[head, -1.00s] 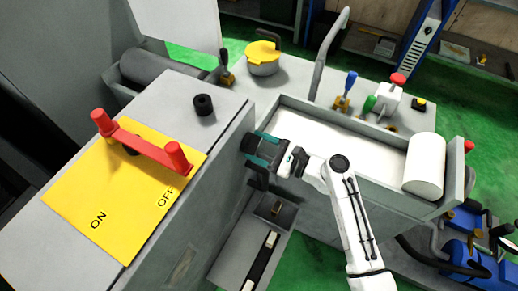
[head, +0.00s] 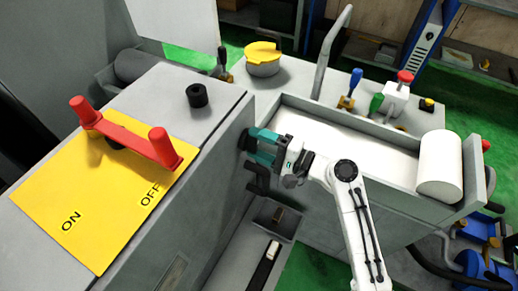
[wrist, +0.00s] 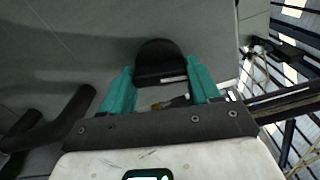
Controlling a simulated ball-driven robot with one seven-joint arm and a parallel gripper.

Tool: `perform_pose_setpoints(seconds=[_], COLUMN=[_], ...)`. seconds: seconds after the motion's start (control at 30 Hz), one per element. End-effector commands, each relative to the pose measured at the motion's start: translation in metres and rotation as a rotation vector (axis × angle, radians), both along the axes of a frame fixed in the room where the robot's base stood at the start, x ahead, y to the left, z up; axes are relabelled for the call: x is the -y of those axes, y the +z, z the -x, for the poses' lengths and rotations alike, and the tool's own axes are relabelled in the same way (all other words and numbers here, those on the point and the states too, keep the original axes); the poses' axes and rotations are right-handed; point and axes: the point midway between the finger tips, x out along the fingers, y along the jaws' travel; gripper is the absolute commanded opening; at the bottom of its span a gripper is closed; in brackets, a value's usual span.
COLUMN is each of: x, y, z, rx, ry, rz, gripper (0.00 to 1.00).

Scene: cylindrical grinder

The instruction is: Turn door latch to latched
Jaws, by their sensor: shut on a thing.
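The door latch appears as a dark rounded knob (wrist: 158,60) on the grey panel in the wrist view. In the head view it is a small dark piece (head: 245,140) on the side of the grey cabinet, mostly hidden by my fingers. My gripper (head: 257,147) reaches the cabinet side from the right. Its teal fingers stand on either side of the knob in the wrist view (wrist: 162,78), and they are shut on it. I cannot read from these views which position the latch is in.
A dark bent handle (head: 257,178) sits just below my gripper. The yellow ON/OFF plate (head: 75,215) with its red handle (head: 125,135) is on the cabinet top, beside a black knob (head: 197,95). A white-lined trough (head: 340,140) and white cylinder (head: 438,163) are at right.

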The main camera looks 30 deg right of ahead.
Motion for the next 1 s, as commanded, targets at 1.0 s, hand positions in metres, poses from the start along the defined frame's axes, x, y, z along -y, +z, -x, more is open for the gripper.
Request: perform_pose_setpoints(seconds=[1.0], x=[-0.0008], y=[-0.0013], z=[0.0003], rx=[0.138], ry=[0.002], rz=[0.195], gripper=[0.31])
